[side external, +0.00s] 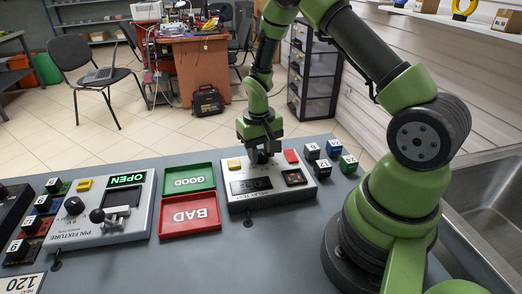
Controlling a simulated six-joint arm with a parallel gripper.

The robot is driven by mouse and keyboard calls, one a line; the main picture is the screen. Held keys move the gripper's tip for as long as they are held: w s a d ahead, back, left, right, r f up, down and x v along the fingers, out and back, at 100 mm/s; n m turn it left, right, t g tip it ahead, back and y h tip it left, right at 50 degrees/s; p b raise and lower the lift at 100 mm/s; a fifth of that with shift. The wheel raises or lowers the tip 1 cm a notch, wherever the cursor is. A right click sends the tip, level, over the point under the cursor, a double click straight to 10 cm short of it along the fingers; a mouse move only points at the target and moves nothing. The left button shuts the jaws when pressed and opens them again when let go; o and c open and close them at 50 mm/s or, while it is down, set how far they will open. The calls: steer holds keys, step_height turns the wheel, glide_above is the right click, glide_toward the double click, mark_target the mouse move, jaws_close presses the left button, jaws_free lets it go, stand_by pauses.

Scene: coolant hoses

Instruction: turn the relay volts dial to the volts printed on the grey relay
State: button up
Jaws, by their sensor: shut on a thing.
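The relay test box (272,196) is a pale panel in the middle of the bench, with a dark display (250,186) whose reading is too small to make out. My gripper (262,152) points down at the back of this box, shut on a dark round dial knob (262,158). The fingers hide part of the knob, and its setting cannot be read. Several small relay blocks with white tops stand right of the box, among them a dark one (323,170), a blue one (333,148) and a green one (348,163). I cannot tell which is grey or read printed volts.
A green GOOD tray (188,168) and a red BAD tray (162,225) lie left of the box. Further left is the pin fixture (85,232) with a lit OPEN sign. A black socket (294,177) and red button (291,156) sit on the relay box.

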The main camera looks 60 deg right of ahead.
mark_target(260, 153)
steer(key=n, duration=0.4)
steer(key=shift+a+n, duration=0.1)
steer(key=shift+n, duration=2)
steer(key=shift+s, duration=0.1)
steer(key=o, duration=0.9)
step_height(260, 153, up, 9)
steer(key=shift+a+r, duration=0.15)
steer(key=shift+r, duration=0.35)
